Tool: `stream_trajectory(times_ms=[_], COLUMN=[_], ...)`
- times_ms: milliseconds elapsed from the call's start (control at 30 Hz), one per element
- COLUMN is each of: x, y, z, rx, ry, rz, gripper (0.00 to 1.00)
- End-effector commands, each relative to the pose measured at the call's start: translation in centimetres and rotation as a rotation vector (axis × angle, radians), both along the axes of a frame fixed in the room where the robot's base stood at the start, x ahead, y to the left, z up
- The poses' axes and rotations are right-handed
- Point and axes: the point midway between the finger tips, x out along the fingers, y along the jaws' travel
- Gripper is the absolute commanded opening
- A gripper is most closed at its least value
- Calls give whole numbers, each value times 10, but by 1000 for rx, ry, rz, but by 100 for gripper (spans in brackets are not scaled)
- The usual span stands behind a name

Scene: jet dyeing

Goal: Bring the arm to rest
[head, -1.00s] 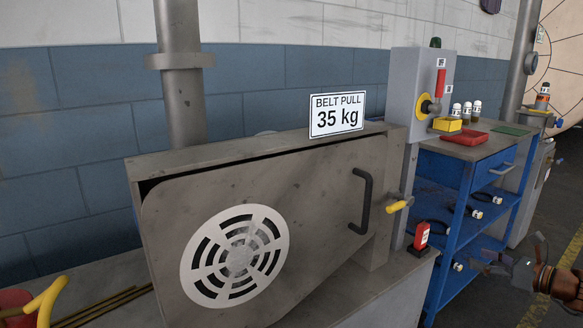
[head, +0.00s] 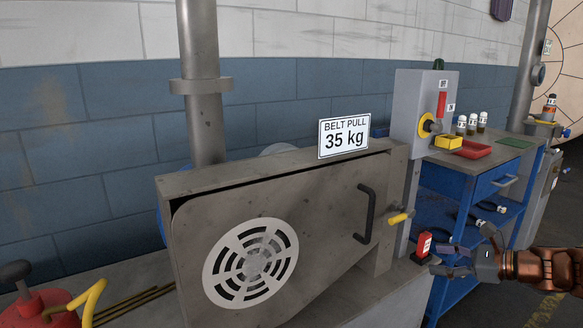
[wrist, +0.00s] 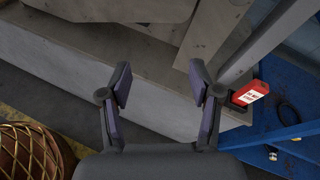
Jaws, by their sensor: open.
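My gripper (head: 449,261) is at the lower right of the head view, in front of the blue cart. In the wrist view my gripper (wrist: 160,90) has its two fingers spread wide, with nothing between them. Beyond the fingers is the grey metal base (wrist: 95,62) of the machine. A red padlock-like item with a white label (head: 422,246) stands on the ledge just left of the fingers in the head view. It also shows right of the right finger in the wrist view (wrist: 247,93).
The guard cover (head: 330,215) with a black handle and round vent stands closed-looking at the centre. The blue cart (head: 495,178) carries bottles and a red tray (head: 473,150). A control box (head: 418,105) is on a post. A woven basket-like object (wrist: 28,152) is lower left in the wrist view.

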Motion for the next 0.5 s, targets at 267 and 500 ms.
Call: stream_trajectory(times_ms=[267, 500], x=[-50, -118], y=[133, 208], z=[81, 123], rx=[-272, -510], ry=[-72, -146], rz=[383, 710], gripper=[63, 63])
